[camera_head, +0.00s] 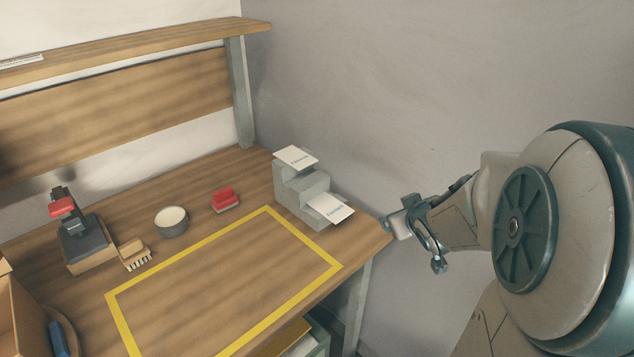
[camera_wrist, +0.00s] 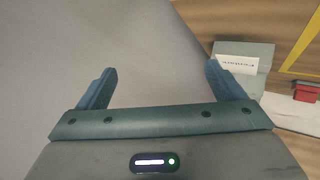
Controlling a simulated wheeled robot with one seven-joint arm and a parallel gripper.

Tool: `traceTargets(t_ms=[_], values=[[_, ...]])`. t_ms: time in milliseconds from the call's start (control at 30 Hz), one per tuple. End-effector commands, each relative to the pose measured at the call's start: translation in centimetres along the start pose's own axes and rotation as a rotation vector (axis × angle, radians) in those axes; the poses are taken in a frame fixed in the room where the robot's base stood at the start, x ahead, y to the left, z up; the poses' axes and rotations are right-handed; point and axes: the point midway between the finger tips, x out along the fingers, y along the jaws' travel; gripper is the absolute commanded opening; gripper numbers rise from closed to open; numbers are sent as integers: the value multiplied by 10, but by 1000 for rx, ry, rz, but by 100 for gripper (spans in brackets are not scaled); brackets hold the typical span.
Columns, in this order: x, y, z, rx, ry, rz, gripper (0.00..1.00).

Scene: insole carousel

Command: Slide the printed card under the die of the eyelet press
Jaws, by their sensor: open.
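A white printed card (camera_head: 330,208) lies on the lowest step of a grey stepped stand (camera_head: 304,188) at the table's right end. A second white printed card (camera_head: 296,157) lies on the stand's top step. A dark press with a red part (camera_head: 76,230) stands on a wooden base at the table's left; I take it for the eyelet press, and its die is too small to make out. My gripper (camera_head: 412,248) is open and empty, off the table's right edge. In the wrist view, its fingers (camera_wrist: 165,88) are wide apart, with one card (camera_wrist: 238,63) beyond the right finger.
A yellow outlined rectangle (camera_head: 318,251) on the wooden table is empty. A round bowl (camera_head: 171,222), a red block (camera_head: 225,199) and a brush (camera_head: 133,254) stand behind it. A shelf (camera_head: 120,45) overhangs the back. A wooden box (camera_head: 18,318) is at the front left.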

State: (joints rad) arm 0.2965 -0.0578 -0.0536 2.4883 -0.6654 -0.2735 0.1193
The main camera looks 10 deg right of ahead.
Motion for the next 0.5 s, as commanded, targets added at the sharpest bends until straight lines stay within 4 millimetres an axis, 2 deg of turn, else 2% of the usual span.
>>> traceTargets(t_ms=[33,200,367,500], values=[[15,-1,8,-11,39,-22,89],[42,-11,16,-44,207,-131,89],[55,-28,29,-34,369,-269,89],[53,-43,43,13,514,-405,89]])
